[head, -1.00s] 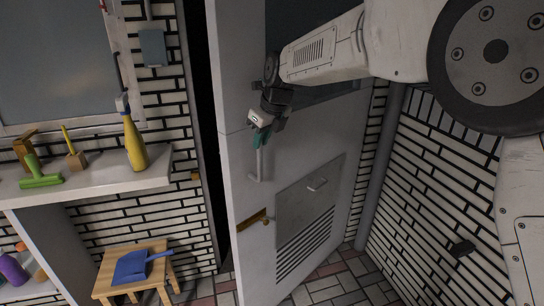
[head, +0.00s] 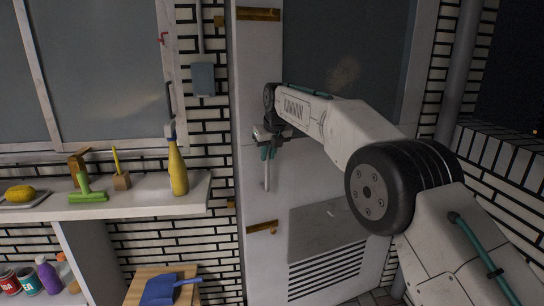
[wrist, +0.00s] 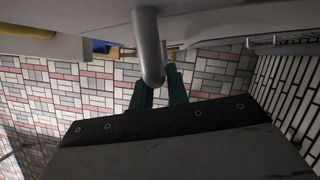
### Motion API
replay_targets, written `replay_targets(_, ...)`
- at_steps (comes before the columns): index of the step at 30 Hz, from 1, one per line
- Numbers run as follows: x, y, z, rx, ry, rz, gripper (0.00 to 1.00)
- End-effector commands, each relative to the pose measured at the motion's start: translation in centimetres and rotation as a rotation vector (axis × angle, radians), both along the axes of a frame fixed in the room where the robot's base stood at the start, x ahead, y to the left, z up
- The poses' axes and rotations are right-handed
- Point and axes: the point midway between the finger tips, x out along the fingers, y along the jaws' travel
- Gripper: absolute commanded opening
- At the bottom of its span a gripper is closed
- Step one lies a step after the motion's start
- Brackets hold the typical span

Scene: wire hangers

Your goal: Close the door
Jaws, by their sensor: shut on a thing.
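The white door (head: 256,100) stands in the middle of the head view, with a dark glass pane above and a louvred vent below. Its left edge lies against the brick wall with no dark gap showing; I cannot tell whether it is fully latched. A grey vertical bar handle (head: 267,176) is on its left side. My gripper (head: 268,153) is at the handle's upper part. In the wrist view the handle (wrist: 148,48) runs between the green fingers (wrist: 160,88), which are shut on it. The exact contact is partly hidden.
A grey pipe (head: 460,70) runs up the right wall.

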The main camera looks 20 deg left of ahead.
Motion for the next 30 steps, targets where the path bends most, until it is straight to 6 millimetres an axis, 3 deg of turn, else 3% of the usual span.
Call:
replay_targets(15, -0.4, 1.31, -0.1, 0.0, 0.0, 0.006, 0.0)
replay_targets(16, -0.41, 1.32, -0.1, -0.001, -0.001, 0.007, 0.25)
replay_targets(18, -0.36, 1.24, -0.08, -0.001, -0.001, 0.006, 0.38)
replay_targets(30, 0.03, 0.39, 0.45, -0.001, -0.004, -0.003, 0.38)
